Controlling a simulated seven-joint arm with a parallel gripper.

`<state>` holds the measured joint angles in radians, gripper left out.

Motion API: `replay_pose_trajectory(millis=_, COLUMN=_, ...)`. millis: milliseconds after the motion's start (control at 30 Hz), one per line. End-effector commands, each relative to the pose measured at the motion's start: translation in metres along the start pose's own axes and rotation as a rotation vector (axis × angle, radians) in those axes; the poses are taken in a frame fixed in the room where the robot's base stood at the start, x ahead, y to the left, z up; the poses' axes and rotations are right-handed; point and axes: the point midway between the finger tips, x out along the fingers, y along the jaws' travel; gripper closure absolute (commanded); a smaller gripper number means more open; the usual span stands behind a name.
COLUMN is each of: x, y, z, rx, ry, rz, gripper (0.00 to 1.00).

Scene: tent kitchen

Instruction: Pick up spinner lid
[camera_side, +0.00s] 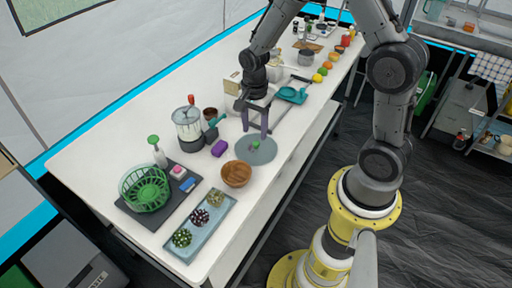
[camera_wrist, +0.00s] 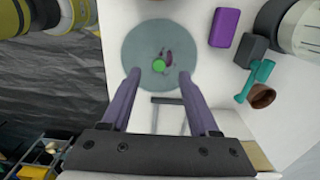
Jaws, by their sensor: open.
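The spinner lid (camera_side: 266,155) is a flat, round, grey-blue disc with a small green knob. It lies on the white table, near its right edge in the side view. In the wrist view the lid (camera_wrist: 137,50) shows at top centre, with its green knob (camera_wrist: 158,65) in the middle and a small purple mark beside it. My gripper (camera_side: 255,131) points down over the lid, its two purple fingers apart with nothing between them. In the wrist view the gripper (camera_wrist: 158,74) has its fingertips on either side of the knob. Whether they touch the lid I cannot tell.
A purple block (camera_side: 219,148), a wooden bowl (camera_side: 235,175) and a blender (camera_side: 188,130) stand close to the lid. A green basket (camera_side: 145,190) and a blue tray (camera_side: 195,232) of round spiky items lie nearer. A teal pan (camera_side: 292,95) and fruit are farther back.

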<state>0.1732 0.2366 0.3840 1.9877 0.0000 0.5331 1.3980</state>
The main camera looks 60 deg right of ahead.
Motion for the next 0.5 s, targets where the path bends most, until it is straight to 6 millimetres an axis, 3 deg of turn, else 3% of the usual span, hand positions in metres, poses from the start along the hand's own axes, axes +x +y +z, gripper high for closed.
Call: replay_pose_trajectory(millis=500, x=0.053, y=0.002, z=-0.005, rx=0.000, ry=0.000, rz=0.001, gripper=0.39)
